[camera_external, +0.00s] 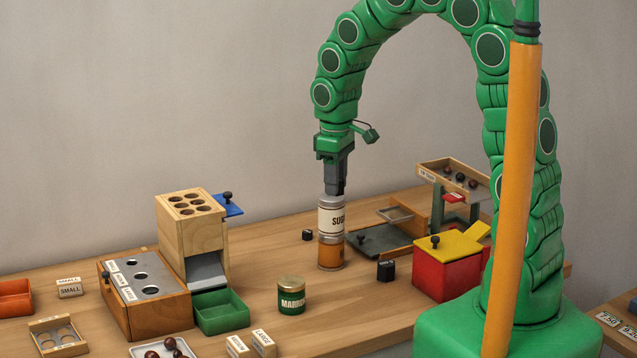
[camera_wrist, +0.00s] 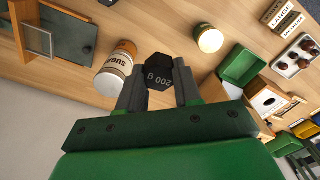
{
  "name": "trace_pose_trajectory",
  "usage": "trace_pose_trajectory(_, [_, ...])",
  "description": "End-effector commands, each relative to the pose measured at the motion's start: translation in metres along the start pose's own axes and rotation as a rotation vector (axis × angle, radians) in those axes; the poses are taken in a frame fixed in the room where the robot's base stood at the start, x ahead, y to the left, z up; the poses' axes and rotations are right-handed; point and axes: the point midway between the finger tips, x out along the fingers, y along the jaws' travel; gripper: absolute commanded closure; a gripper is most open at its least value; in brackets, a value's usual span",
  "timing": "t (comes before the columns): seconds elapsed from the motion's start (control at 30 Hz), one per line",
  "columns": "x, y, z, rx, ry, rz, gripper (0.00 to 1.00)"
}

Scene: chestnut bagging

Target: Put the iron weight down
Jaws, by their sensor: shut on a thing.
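The iron weight (camera_wrist: 158,76) is a black, faceted block marked "200 g". In the wrist view it sits between the two fingers of my gripper (camera_wrist: 160,92), which is shut on it. In the external view my gripper (camera_external: 338,190) points down, its fingertips close to the top of the tall sugar jar (camera_external: 331,220). The jar also shows in the wrist view (camera_wrist: 113,75), just left of the fingers.
A green marron jar (camera_external: 291,297) stands front left of the sugar jar. Small black blocks (camera_external: 307,235) (camera_external: 386,271) stand nearby. A red box with yellow lid (camera_external: 440,275) and a dark plate (camera_external: 378,240) lie right. A wooden dispenser (camera_external: 170,235) and green tray (camera_external: 222,316) stand left.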

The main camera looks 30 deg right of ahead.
Motion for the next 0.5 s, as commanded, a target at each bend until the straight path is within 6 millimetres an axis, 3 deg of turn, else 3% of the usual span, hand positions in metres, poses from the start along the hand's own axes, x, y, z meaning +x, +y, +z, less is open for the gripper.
trace_pose_trajectory(0.37, [0.0, 0.054, -0.011, 0.027, 0.001, -0.001, 1.0])
trace_pose_trajectory(0.5, [0.0, 0.088, -0.014, 0.044, -0.001, -0.003, 1.0])
